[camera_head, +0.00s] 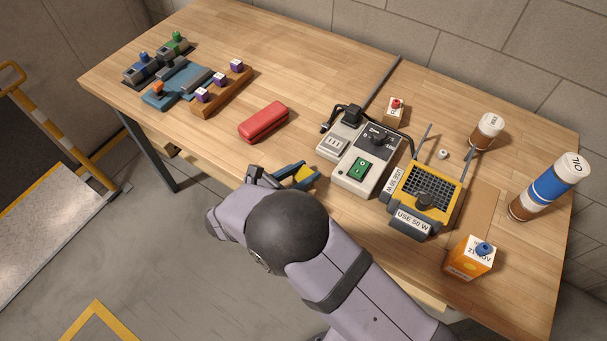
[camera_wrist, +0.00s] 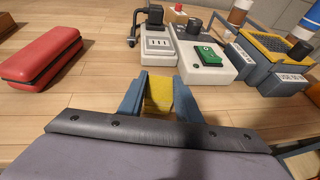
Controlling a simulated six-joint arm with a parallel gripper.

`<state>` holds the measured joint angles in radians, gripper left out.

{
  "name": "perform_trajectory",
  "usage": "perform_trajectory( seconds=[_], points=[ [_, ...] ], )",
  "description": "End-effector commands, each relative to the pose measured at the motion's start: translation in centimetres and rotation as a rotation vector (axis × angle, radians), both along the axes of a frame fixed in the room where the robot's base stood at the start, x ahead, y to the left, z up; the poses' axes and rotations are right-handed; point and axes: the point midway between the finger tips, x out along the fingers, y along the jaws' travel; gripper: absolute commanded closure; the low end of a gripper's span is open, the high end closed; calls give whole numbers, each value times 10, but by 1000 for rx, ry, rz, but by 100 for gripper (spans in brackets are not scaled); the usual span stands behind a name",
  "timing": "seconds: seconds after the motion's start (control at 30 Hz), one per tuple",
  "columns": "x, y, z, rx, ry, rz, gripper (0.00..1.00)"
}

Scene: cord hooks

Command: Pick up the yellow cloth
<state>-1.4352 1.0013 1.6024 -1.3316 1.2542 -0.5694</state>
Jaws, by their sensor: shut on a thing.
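The yellow cloth (camera_wrist: 158,97) is between the two blue fingers of my gripper (camera_wrist: 158,92) in the wrist view. The fingers press on it from both sides, so my gripper is shut on the cloth. In the head view a small yellow patch of the cloth (camera_head: 306,177) shows beside the blue fingers of my gripper (camera_head: 290,172), near the table's front edge. My dark wrist and arm hide part of the gripper there. I cannot tell whether the cloth touches the table.
A red case (camera_head: 263,122) lies to the left of my gripper. A grey power unit (camera_head: 352,165) with a green switch stands to the right, beside a yellow-and-grey gridded device (camera_head: 432,189). An orange box (camera_head: 469,259) stands at the front right. Wood between case and power unit is clear.

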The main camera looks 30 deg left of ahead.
Motion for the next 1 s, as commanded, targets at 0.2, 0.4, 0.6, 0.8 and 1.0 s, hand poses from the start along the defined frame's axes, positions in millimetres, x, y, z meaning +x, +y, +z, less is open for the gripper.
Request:
perform_trajectory(
  seconds=[0.2, 0.4, 0.6, 0.8, 1.0],
  points=[
    [0, 1, 26, 5, -2, 0, 91],
    [0, 1, 57, 6, -1, 0, 91],
    [0, 0, 82, 4, -1, -2, 91],
    [0, 0, 93, 1, 0, 0, 91],
    [8, -6, 90, 0, 0, -21, 91]
  ],
)
